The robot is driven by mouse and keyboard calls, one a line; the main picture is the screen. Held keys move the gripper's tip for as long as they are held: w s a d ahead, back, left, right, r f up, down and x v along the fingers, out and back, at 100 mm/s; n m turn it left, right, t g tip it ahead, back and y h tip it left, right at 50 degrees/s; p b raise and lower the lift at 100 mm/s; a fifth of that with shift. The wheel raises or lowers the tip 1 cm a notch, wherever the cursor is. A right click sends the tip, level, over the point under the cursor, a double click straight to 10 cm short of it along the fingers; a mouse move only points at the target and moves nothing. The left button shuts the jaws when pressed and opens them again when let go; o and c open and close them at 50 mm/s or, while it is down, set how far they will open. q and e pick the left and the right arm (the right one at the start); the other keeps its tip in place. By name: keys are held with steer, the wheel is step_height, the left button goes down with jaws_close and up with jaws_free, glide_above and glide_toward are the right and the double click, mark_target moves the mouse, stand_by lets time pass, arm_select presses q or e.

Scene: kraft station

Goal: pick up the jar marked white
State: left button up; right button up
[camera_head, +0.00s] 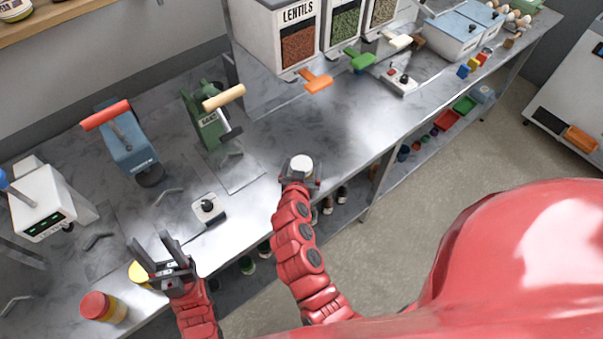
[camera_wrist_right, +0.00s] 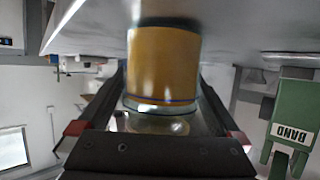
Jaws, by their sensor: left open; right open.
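The jar with the white lid (camera_head: 301,165) stands near the front edge of the bench in the head view. My right gripper (camera_head: 300,179) is at this jar. In the right wrist view the amber jar body (camera_wrist_right: 163,65) is between the two open fingers, and the bench surface shows at the top. I cannot tell whether the fingers touch it. My left gripper (camera_head: 149,240) is open and empty, above and beside a jar with a yellow lid (camera_head: 140,271), which it partly hides. A jar with a red lid (camera_head: 97,305) stands farther left.
A small control box with a black knob (camera_head: 207,207) sits between my grippers. The green press (camera_head: 210,125), blue press (camera_head: 130,140) and white machine (camera_head: 40,205) stand behind. The lentil dispenser (camera_head: 297,42) is at the back.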

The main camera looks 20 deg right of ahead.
jaws_close()
stand_by(0.5)
steer(key=shift+r, duration=0.1)
